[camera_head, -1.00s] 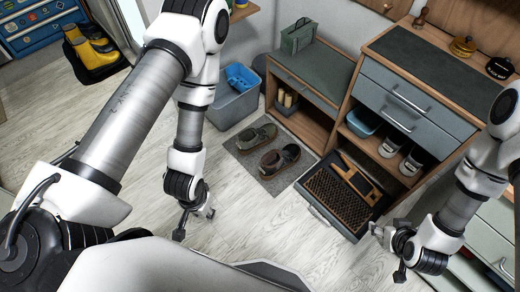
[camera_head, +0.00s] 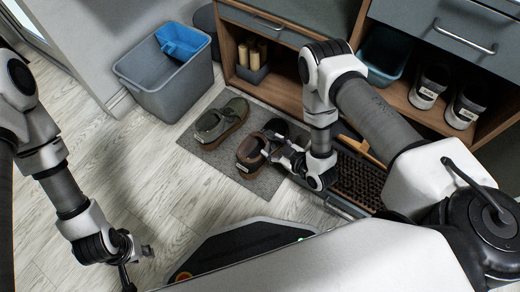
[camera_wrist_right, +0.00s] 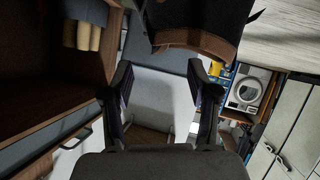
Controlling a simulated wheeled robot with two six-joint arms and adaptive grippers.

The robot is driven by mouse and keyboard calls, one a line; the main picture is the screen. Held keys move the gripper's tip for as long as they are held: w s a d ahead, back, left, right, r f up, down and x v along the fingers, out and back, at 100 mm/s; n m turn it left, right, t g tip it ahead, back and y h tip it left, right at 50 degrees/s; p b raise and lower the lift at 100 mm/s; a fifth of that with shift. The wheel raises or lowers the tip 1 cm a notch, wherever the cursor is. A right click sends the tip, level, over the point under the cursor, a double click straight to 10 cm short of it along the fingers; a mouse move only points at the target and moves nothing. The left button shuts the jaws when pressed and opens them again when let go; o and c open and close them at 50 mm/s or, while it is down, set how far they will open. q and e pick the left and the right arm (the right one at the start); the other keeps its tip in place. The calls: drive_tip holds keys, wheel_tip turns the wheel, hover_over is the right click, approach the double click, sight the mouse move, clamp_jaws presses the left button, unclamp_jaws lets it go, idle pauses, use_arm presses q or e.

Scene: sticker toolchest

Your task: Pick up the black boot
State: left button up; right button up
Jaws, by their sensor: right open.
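A dark boot or shoe with brown trim (camera_head: 250,148) lies on the grey mat (camera_head: 205,150), beside a grey-green shoe (camera_head: 222,119). My right gripper (camera_head: 284,152) is right at the dark one's right side and partly covers it. In the right wrist view the dark boot with its brown edge (camera_wrist_right: 195,40) is at the top, just beyond the tips of the open, empty right gripper (camera_wrist_right: 160,75); contact cannot be told. My left gripper (camera_head: 138,264) is low at the left over bare floor, its fingers apart and empty.
A grey bin (camera_head: 165,88) with a blue insert stands behind the mat. A tray with a dark bristly mat (camera_head: 358,182) lies under my right arm. Floor at the left is clear.

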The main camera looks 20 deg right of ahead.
sight(262, 138)
drive_tip(key=b+x, duration=0.4)
drive_tip(key=x, duration=0.2)
drive_tip(key=shift+w+f, duration=0.15)
drive_tip(key=shift+w, duration=0.2)
drive_tip(key=shift+r, duration=0.2)
clamp_jaws()
